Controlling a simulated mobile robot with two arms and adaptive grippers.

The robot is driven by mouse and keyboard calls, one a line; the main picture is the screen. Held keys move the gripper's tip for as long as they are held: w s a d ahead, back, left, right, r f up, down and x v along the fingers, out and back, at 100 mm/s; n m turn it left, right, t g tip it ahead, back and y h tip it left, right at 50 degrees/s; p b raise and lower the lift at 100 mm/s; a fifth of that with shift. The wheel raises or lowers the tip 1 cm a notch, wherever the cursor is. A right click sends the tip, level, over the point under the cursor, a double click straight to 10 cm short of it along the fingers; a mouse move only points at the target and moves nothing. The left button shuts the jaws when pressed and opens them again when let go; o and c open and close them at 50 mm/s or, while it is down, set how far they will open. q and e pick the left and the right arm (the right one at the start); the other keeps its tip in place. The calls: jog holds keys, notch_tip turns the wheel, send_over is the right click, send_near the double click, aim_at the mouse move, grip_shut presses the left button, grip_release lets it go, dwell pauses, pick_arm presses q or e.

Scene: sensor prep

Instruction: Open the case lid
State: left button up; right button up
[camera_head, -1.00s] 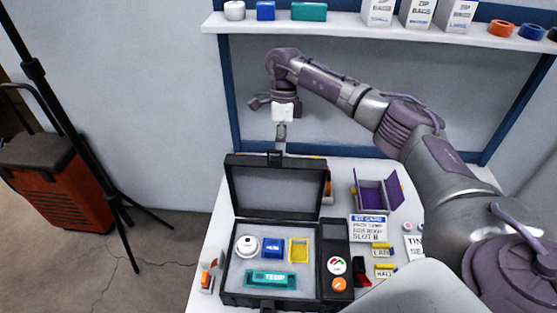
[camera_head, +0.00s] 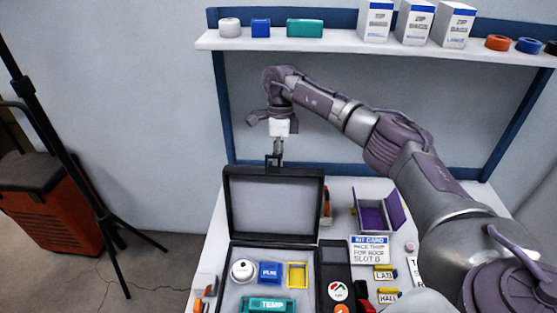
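The black case (camera_head: 226,290) stands on the white table, cut off by the bottom of the view. Its lid (camera_head: 273,203) is raised and stands up at the back, its grey inner face towards me. The case holds a white round sensor (camera_head: 243,271), a blue block (camera_head: 269,273), a yellow frame (camera_head: 297,275) and a teal TEMP block (camera_head: 267,305). My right gripper (camera_head: 274,160) points down at the middle of the lid's top edge. Its fingers are small and partly hidden there, so their opening and contact are unclear. My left gripper is out of view.
A purple open box (camera_head: 381,211), a kit card (camera_head: 369,249) and yellow labelled pieces (camera_head: 386,273) lie right of the case. A shelf (camera_head: 350,42) with boxes and tape rolls runs above. A black stand (camera_head: 65,150) and orange case (camera_head: 50,215) are at left.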

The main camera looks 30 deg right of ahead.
jog(key=o, duration=0.4)
jog(key=f, duration=0.2)
jog(key=s+a+f, duration=0.1)
jog(key=shift+g, duration=0.4)
jog(key=shift+o, duration=0.2)
jog(key=shift+w, duration=0.2)
notch_tip(320, 180, up, 10)
jog(key=shift+r, duration=0.2)
